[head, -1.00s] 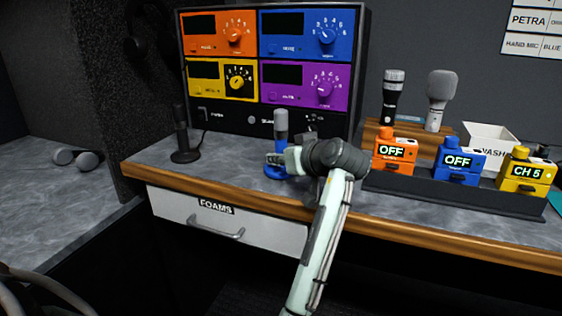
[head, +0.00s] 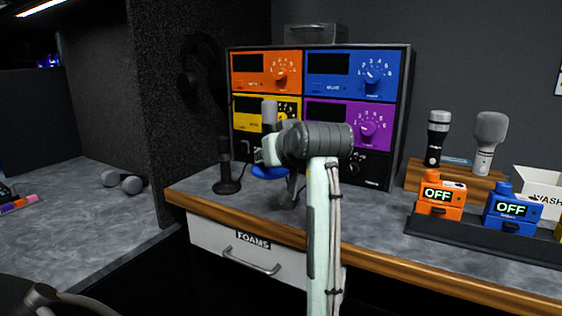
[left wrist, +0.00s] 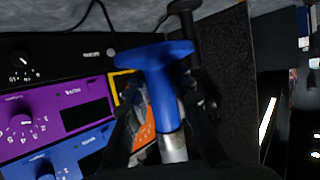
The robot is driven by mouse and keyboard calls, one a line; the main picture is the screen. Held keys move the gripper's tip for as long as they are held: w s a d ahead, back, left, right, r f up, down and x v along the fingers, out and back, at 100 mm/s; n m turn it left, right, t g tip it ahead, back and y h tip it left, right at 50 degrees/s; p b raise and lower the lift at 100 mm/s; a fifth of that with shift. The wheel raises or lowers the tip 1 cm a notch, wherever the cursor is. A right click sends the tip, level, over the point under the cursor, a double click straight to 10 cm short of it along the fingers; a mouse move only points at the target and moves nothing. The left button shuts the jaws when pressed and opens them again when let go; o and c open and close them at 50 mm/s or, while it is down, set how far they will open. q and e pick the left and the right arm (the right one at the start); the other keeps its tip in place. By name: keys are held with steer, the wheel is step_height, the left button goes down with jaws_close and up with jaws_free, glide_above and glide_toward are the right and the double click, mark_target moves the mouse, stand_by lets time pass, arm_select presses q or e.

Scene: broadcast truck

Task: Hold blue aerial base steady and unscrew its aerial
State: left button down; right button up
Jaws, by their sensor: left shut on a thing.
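The blue aerial base (head: 270,172) has a round foot and a stem, with a grey aerial (head: 269,112) upright on top. My left gripper (head: 272,150) is shut around its stem and appears to hold it above the counter, in front of the rack. My forearm and wrist partly hide it. In the left wrist view the blue base (left wrist: 156,57) hangs upside down in the picture between the dark fingers (left wrist: 163,105). The grey aerial (left wrist: 173,148) is below, its end cut off. My right gripper is not in view.
A black aerial base (head: 226,187) stands on the counter (head: 330,215) to the left. The four-colour rack (head: 408,75) stands close behind. Orange (head: 440,210) and blue (head: 512,222) packs sit in a dark holder at right, with microphones behind. A dark side panel borders the left.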

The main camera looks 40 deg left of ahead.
arm_select(q)
steer(key=c, duration=1.9)
jaws_free()
jaws_close()
steer(key=shift+d, duration=0.1)
